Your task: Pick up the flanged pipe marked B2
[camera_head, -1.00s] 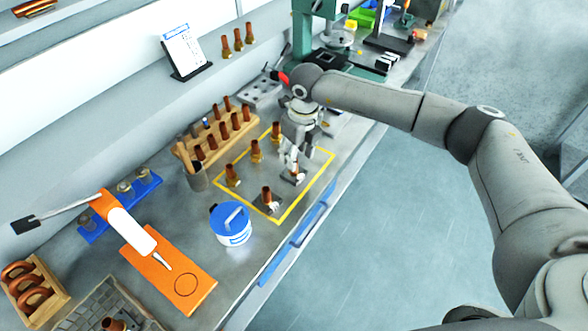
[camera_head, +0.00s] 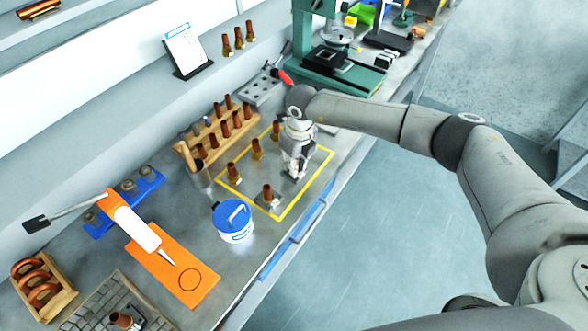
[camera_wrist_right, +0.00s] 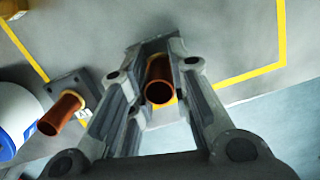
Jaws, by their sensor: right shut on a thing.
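My right gripper (camera_head: 294,173) points down inside the yellow outline at its right side. In the right wrist view its fingers (camera_wrist_right: 158,65) are shut on a copper-coloured flanged pipe (camera_wrist_right: 159,88), seen from above. Another flanged pipe (camera_head: 267,193) stands on a dark square flange to the left, apart from the gripper. It also shows in the right wrist view (camera_wrist_right: 62,114) with a small white tag I cannot read surely. More pipes with brass-coloured bases (camera_head: 257,151) stand further back. My left gripper is out of view.
A blue-lidded pot (camera_head: 234,222) stands left of the yellow outline (camera_head: 318,172). A wooden rack (camera_head: 215,146) of copper pieces stands behind. A green machine (camera_head: 340,72) is at the far end. An orange mat (camera_head: 190,279) lies at the front left.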

